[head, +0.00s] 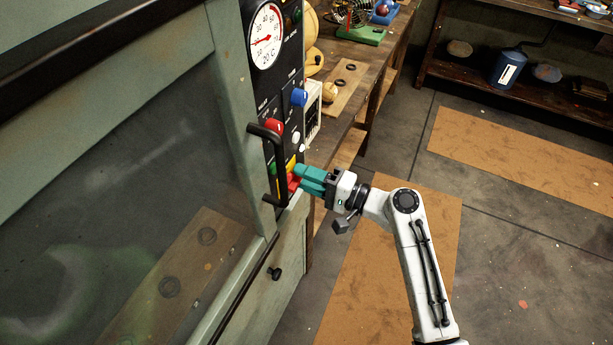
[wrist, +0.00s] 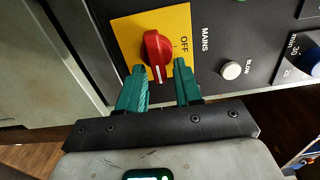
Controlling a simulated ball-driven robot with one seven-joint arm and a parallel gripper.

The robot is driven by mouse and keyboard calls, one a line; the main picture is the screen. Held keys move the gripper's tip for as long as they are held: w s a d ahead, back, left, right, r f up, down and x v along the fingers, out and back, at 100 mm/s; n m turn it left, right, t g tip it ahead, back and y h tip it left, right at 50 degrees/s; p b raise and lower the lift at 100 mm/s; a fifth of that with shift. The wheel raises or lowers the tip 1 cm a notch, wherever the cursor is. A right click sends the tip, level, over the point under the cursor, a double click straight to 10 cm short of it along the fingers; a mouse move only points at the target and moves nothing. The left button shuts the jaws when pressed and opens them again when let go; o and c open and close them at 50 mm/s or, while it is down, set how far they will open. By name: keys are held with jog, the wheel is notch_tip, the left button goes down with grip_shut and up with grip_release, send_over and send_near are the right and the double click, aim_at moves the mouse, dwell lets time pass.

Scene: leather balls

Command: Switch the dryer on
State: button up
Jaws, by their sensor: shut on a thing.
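The dryer (head: 228,85) is a grey-green cabinet with a glass door at the left of the head view. Its black control panel (wrist: 220,40) carries a yellow plate (wrist: 128,30) marked OFF, beside the word MAINS. A red rotary knob (wrist: 156,46) sits on this plate; its white mark points down toward my gripper in the wrist view. My gripper (wrist: 160,69) has its teal fingers on both sides of the knob and is shut on it. In the head view my gripper (head: 299,177) partly hides the knob.
A black door handle (head: 280,165) stands out close left of my gripper. A white BLOW button (wrist: 231,70) is right of the knob in the wrist view. A dial (head: 265,37) and blue knob (head: 299,97) are higher up. A workbench (head: 345,85) stands behind; floor at right is open.

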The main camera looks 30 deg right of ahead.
jog(key=o, duration=0.7)
jog(key=b+v, duration=0.2)
jog(key=v, duration=0.9)
jog(key=shift+b, duration=0.3)
jog(key=s+a+f+n+g+h, duration=0.5)
jog(key=s+f+g, duration=0.35)
jog(key=f, duration=0.35)
jog(key=s+d+n+g+h, duration=0.1)
jog(key=s+h, duration=0.1)
jog(key=s, duration=0.2)
jog(key=s+d+f+n+g+h, duration=0.1)
jog(key=s+d+n+g+h, duration=0.1)
jog(key=s, duration=0.3)
jog(key=s+d+n+g+h, duration=0.1)
jog(key=s+n+g, duration=0.1)
jog(key=s, duration=0.2)
jog(key=shift+s+d+f+h, duration=0.2)
jog(key=shift+d+h, duration=0.2)
